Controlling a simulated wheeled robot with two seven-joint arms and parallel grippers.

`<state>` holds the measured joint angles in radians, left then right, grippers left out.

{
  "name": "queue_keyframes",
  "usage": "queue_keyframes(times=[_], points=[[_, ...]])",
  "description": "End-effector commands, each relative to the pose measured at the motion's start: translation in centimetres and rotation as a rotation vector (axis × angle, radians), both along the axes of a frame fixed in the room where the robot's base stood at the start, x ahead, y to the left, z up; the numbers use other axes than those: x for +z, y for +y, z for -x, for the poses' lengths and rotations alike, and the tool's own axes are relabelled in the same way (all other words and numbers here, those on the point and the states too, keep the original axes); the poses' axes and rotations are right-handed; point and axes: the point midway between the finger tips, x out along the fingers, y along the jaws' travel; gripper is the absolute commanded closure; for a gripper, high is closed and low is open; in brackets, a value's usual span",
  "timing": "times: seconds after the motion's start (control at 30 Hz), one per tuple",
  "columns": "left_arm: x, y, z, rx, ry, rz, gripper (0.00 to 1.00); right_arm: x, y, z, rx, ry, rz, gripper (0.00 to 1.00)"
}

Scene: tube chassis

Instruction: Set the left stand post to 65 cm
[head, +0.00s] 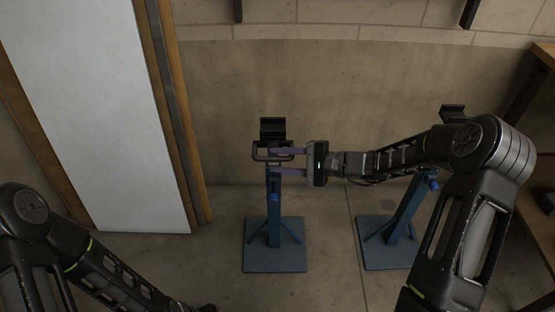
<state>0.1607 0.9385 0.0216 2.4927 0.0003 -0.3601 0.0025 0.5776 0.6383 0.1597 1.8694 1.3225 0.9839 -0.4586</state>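The left stand has a blue post (274,205) on a square blue base (275,258), with a black cradle (272,128) at its top. A dark loop-shaped handle (256,152) sits just under the cradle. A small blue knob (275,197) shows on the post. My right gripper (279,161) reaches in from the right, its two purple fingers apart at the handle, one above and one below its lower bar in the picture. Contact with the bar cannot be made out.
A second blue stand (402,212) stands to the right, partly hidden by my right arm. A large pale panel (100,110) with a wooden edge is at the left. A wooden shelf (530,90) is at the right edge. Bare floor lies around the left stand.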

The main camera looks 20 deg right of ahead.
Motion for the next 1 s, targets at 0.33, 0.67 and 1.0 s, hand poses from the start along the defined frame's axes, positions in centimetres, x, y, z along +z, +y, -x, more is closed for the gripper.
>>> queue_keyframes(times=[0.33, 0.67, 1.0], points=[[1.1, -0.3, 0.3, -0.006, 0.004, 0.005, 0.54, 1.2, -4.6, 2.8, -0.004, 0.001, 0.002, 0.64], [1.2, -0.3, 0.3, -0.008, 0.006, 0.005, 0.54, 1.4, -5.8, 3.7, -0.001, 0.004, 0.001, 0.64], [1.2, -0.3, 0.3, -0.008, 0.005, 0.005, 0.54, 1.4, -5.8, 3.7, -0.003, 0.003, 0.001, 0.64]])
